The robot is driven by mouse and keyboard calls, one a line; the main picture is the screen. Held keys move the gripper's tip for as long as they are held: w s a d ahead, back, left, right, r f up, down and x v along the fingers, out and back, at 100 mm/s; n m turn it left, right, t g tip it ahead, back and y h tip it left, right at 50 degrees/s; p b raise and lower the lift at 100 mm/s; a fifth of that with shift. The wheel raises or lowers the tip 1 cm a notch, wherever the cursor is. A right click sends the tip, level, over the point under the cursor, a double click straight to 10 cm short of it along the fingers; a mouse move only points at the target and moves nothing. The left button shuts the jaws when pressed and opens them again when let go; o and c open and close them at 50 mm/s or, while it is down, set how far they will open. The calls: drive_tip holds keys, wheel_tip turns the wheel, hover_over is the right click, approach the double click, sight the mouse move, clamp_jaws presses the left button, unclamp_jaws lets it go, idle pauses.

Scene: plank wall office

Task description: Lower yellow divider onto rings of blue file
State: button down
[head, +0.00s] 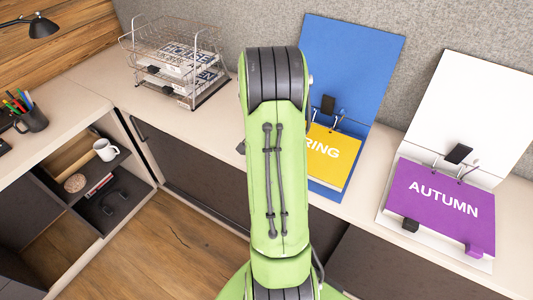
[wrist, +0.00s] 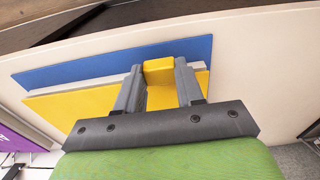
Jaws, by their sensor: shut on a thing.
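The yellow divider (head: 330,150), with letters "RING" showing, lies over the lower cover of the open blue file (head: 352,62). The file's metal rings (head: 341,116) and a black clip (head: 328,104) show at the divider's upper edge. I cannot tell whether the rings pass through it. In the wrist view my gripper (wrist: 159,76) is shut on the yellow tab at the divider's edge. The divider (wrist: 75,105) also shows there, with a grey edge between it and the blue cover (wrist: 110,62). My arm hides the divider's left part and my gripper in the head view.
An open white file (head: 478,95) with a purple "AUTUMN" divider (head: 440,203) lies to the right. A wire tray rack (head: 180,62) with papers stands at the back left. The counter between rack and blue file is partly hidden.

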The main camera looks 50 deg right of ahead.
drive_tip(key=shift+f, duration=0.25)
drive_tip(key=c, duration=0.6)
unclamp_jaws()
drive_tip(key=r+p, duration=0.1)
drive_tip(key=r, duration=0.4)
drive_tip(key=r+p, duration=0.2)
drive_tip(key=r, duration=0.3)
drive_tip(key=a+r+p, duration=0.1)
drive_tip(key=r+p, duration=0.1)
drive_tip(key=r, duration=0.3)
drive_tip(key=shift+r, duration=0.35)
